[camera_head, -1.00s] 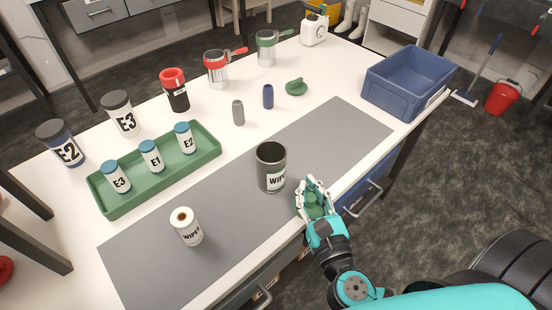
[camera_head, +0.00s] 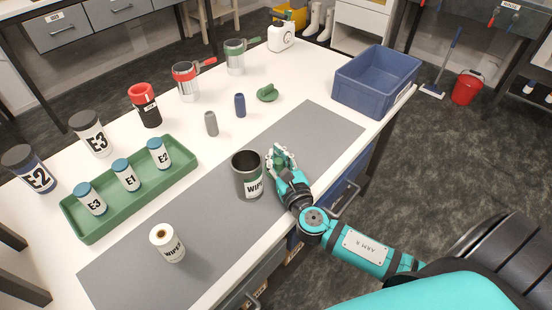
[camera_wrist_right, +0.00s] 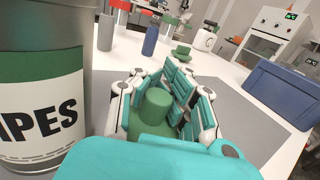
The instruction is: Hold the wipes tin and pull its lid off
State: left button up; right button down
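The wipes tin (camera_head: 250,178) is a dark grey cylinder with a green-and-white label, upright on the grey mat. Its top is uncovered and shows a dark inside. In the right wrist view the tin (camera_wrist_right: 40,110) fills the left side. My right gripper (camera_head: 281,158) is just right of the tin. Its fingers are closed around a green lid with a round knob, and the lid (camera_wrist_right: 155,112) shows between them in the right wrist view. The fingers partly hide the lid; its height over the mat is unclear. My left gripper is not in view.
A white wipes roll (camera_head: 168,243) stands on the mat (camera_head: 120,275). A green tray (camera_head: 85,225) holds several labelled bottles at left. A blue crate (camera_head: 375,85) stands at back right. Another green lid-like piece (camera_head: 267,93) lies behind the mat. The mat's far right is clear.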

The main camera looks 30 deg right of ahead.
jog(key=shift+f, duration=0.3)
jog(key=shift+f+b, duration=0.4)
jog(key=shift+f, duration=0.1)
jog(key=shift+f, duration=0.1)
jog(key=c, duration=1.5)
grip_release()
jog(key=shift+s+a+f, duration=0.1)
jog(key=shift+o, duration=0.2)
